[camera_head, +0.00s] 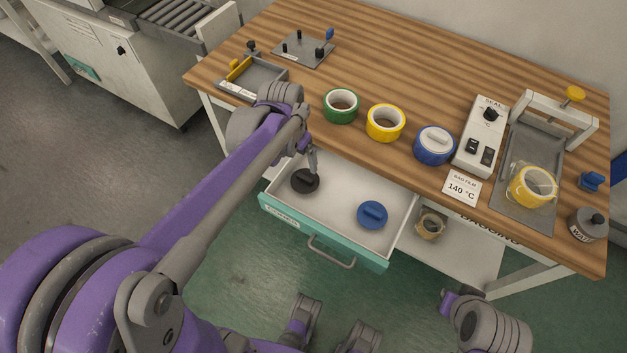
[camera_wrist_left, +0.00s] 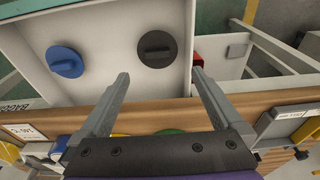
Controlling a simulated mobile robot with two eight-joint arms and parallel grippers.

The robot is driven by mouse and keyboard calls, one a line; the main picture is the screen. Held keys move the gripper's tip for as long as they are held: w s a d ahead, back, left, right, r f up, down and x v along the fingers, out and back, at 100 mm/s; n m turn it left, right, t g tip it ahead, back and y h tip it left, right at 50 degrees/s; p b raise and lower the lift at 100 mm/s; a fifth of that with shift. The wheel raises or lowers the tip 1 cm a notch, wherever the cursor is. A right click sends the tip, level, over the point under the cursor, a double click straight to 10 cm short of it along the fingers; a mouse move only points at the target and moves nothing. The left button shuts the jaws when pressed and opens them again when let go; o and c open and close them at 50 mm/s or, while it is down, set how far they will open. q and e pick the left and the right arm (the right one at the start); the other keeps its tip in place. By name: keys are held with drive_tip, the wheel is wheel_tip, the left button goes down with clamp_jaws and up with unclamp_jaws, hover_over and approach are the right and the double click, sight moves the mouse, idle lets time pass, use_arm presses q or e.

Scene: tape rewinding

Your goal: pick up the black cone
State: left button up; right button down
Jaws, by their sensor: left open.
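The black cone (camera_head: 305,181), a round black piece with a raised bar across its top, lies in the left part of the open drawer (camera_head: 338,212). It also shows in the left wrist view (camera_wrist_left: 157,49), just beyond the fingertips and between their lines. My left gripper (camera_head: 313,160) is over the drawer beside the black cone, partly hidden by its own arm. In the left wrist view my left gripper (camera_wrist_left: 160,74) has its fingers wide apart with nothing between them.
A similar blue piece (camera_head: 372,215) lies in the drawer to the right. On the table (camera_head: 420,75) stand green (camera_head: 341,120), yellow (camera_head: 369,126) and blue (camera_head: 434,158) tape rolls near the front edge, close to my left arm. A sealing box (camera_head: 481,137) is farther right.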

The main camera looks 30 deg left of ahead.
use_arm(q)
hover_over(305, 177)
drive_tip(key=s, duration=0.1)
drive_tip(key=f, duration=0.4)
drive_tip(key=shift+s+a+f+b, duration=0.15)
drive_tip(key=shift+a+f+b, duration=0.15)
drive_tip(key=shift+f+b, duration=0.1)
drive_tip(key=shift+w+d+f+b, duration=0.1)
drive_tip(key=shift+w+f+b, duration=0.1)
drive_tip(key=shift+f, duration=0.7)
drive_tip(key=shift+w+d+f+b, duration=0.1)
drive_tip(key=shift+w+f+b, duration=0.1)
drive_tip(key=shift+f, duration=0.7)
drive_tip(key=shift+w+d+f+b, duration=0.1)
drive_tip(key=shift+w+f+b, duration=0.1)
drive_tip(key=shift+f, duration=0.7)
drive_tip(key=c, duration=1.4)
